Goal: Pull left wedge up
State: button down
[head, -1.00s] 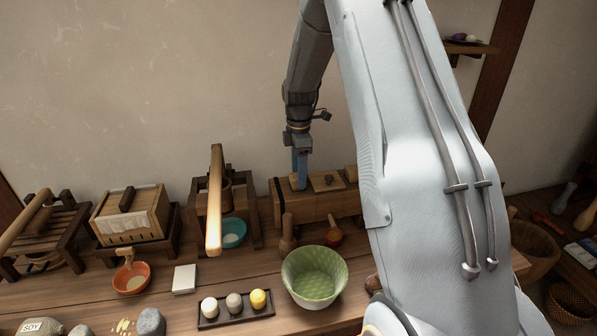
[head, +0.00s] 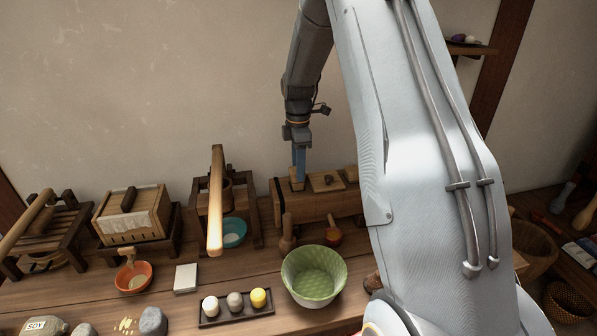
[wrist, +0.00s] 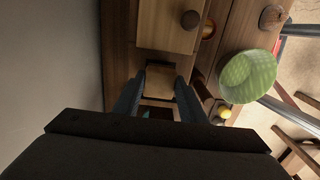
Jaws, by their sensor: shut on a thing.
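The left wedge (head: 297,184) is a light wooden block at the left end of the long wooden press box (head: 325,206) by the back wall. My gripper (head: 299,174) points down from above and is shut on this wedge. In the wrist view the wedge (wrist: 160,80) shows its pale top between the two fingers (wrist: 158,92). The wedge stands upright above the box top; its lower end is hidden. A lid with a small knob (head: 327,181) sits to its right, and the right wedge (head: 351,173) stands beyond it, partly beside my arm.
A green bowl (head: 314,276) and a wooden mallet (head: 287,236) stand in front of the box. A lever press (head: 216,200) with a long beam stands to its left. The air above the box is free.

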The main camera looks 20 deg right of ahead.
jog(key=shift+r, duration=0.45)
jog(key=c, duration=1.1)
grip_release()
jog(key=shift+r, duration=0.1)
notch_tip(320, 180, up, 8)
jog(key=shift+f+b, duration=0.2)
jog(key=shift+b, duration=0.9)
